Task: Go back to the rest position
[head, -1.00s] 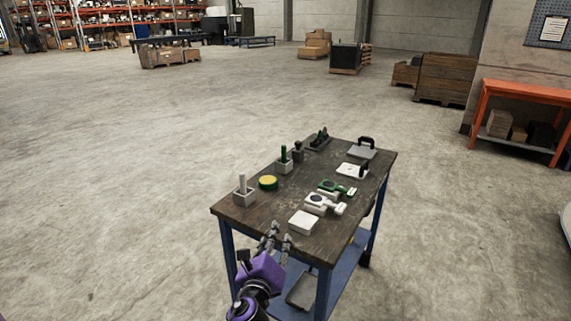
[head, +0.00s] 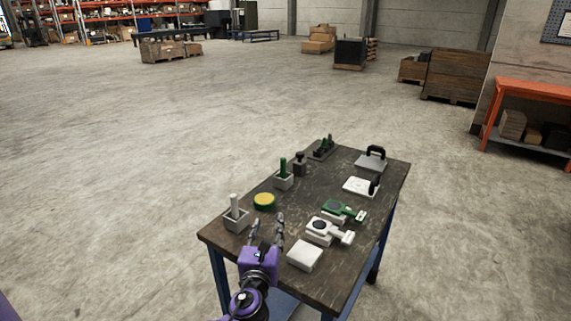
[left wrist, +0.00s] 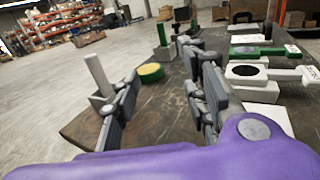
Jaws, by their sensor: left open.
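My left gripper (head: 266,230) is open and empty at the near edge of the dark work table (head: 290,212). In the left wrist view its two grey fingers (left wrist: 166,100) stand apart with bare table top between them. A grey block with a white post (head: 235,215) is to the left of the fingers, and a yellow disc with a green rim (head: 264,201) lies beyond them. A white block (head: 305,256) is to their right. White (head: 329,231) and green (head: 342,210) parts with arms sit further right. My right gripper is not in view.
At the table's far side are a block with a green post (head: 284,176), a dark fixture (head: 321,150) and plates with black handles (head: 371,160). An orange bench (head: 543,93) stands at the right. The concrete floor (head: 120,170) is clear around the table.

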